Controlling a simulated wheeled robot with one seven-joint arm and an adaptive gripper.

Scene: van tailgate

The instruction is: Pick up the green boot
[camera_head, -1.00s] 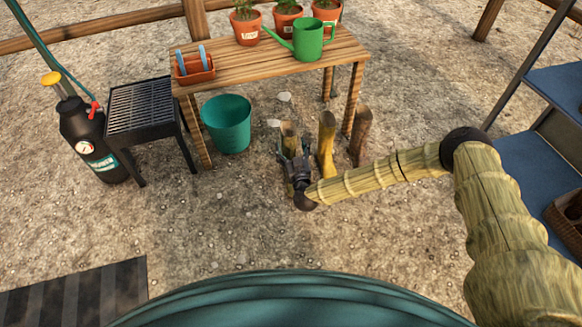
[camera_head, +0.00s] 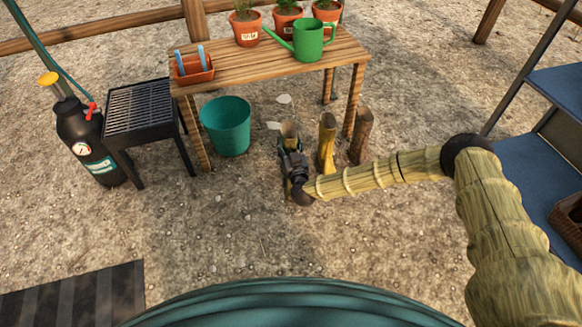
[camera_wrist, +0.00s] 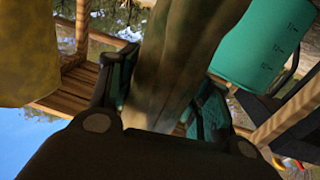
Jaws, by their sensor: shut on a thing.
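The green boot is a dull olive boot whose open top (camera_head: 289,130) shows just above my gripper (camera_head: 291,150) in the head view. It is on the ground in front of the table, and my gripper and wrist hide its lower part. In the wrist view its olive shaft (camera_wrist: 182,60) runs between the two dark fingers (camera_wrist: 160,100). My gripper is shut on the shaft, one finger on each side. I cannot tell whether the sole touches the ground.
A yellow boot (camera_head: 326,145) and a brown boot (camera_head: 361,137) stand close on the right. A teal bucket (camera_head: 226,127) stands on the left. A wooden table (camera_head: 240,68) with pots and a watering can rises behind. The ground in front is clear.

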